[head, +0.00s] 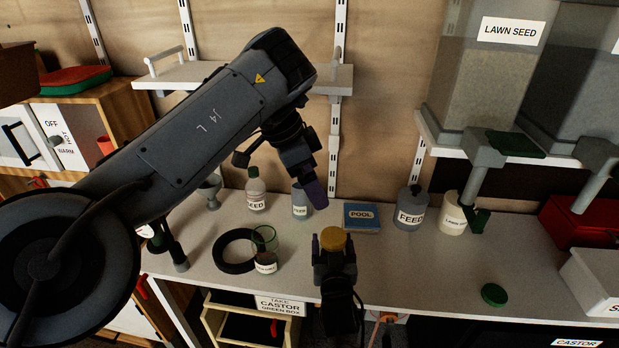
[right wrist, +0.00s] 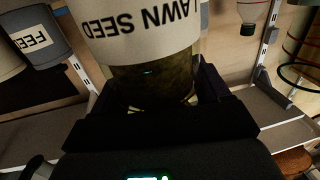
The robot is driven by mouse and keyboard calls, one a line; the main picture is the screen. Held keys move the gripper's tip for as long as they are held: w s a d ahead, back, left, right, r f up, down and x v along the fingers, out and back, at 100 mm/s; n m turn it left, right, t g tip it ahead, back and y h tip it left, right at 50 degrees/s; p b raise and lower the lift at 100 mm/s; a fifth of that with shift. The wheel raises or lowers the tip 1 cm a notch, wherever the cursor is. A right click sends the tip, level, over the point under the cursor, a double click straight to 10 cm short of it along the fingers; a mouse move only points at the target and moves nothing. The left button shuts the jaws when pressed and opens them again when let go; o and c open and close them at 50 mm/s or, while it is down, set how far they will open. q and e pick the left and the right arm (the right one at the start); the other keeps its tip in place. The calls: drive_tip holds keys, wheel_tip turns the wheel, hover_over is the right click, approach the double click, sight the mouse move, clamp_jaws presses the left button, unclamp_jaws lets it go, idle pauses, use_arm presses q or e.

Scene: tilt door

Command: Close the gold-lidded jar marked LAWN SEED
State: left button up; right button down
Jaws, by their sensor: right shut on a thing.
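The gold lid (head: 333,238) shows just above my right gripper (head: 335,266) in the head view, over the front part of the bench. The right gripper covers the jar below it there. In the right wrist view the jar's white LAWN SEED label (right wrist: 137,30) is upside down, and my right gripper is shut around the dark, glassy part beside the label. The lid is hidden there, so I cannot tell how it sits on the rim. My left gripper (head: 311,182) is behind and above the jar, apart from it; its jaws are seen edge-on.
A green-rimmed glass (head: 265,243) and black ring (head: 228,252) are left of the jar. A blue POOL box (head: 361,217), a FEED can (head: 409,212) and a pale jar (head: 452,218) stand behind, to the right.

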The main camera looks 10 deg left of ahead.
drive_tip(key=shift+r, duration=0.1)
unclamp_jaws()
drive_tip(key=s+d+p, duration=0.1)
drive_tip(key=s+p, duration=0.3)
drive_tip(key=s, duration=0.6)
drive_tip(key=shift+s+d, duration=0.15)
drive_tip(key=shift+s, duration=0.2)
